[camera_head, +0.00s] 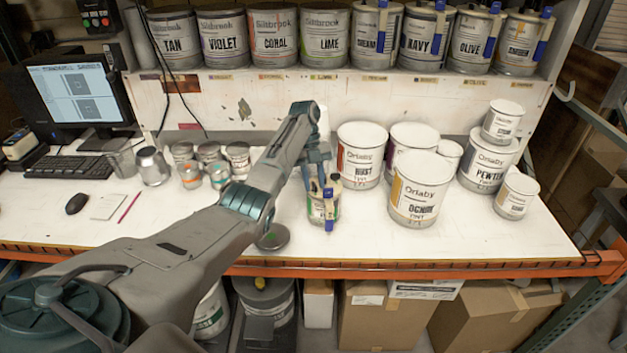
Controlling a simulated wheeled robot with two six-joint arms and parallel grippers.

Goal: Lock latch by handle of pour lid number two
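A small can (317,213) stands on the white worktop near its front edge, with a cream pour lid (333,185) on top. A blue handle (328,205) runs down the front of this lid. My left gripper (318,178) reaches down to the lid from behind and above, at or very close to it. Its fingertips are small and partly hidden, so I cannot tell whether they touch the handle or grip it. The latch is too small to make out. No number shows on the lid. My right gripper is not in view.
Large Orlaby cans (420,190) stand close on the right. Small cans (238,158) and an open metal cup (152,166) are on the left. A grey disc lid (273,237) lies near the front edge. Shelf cans with blue-handled lids (425,38) stand above.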

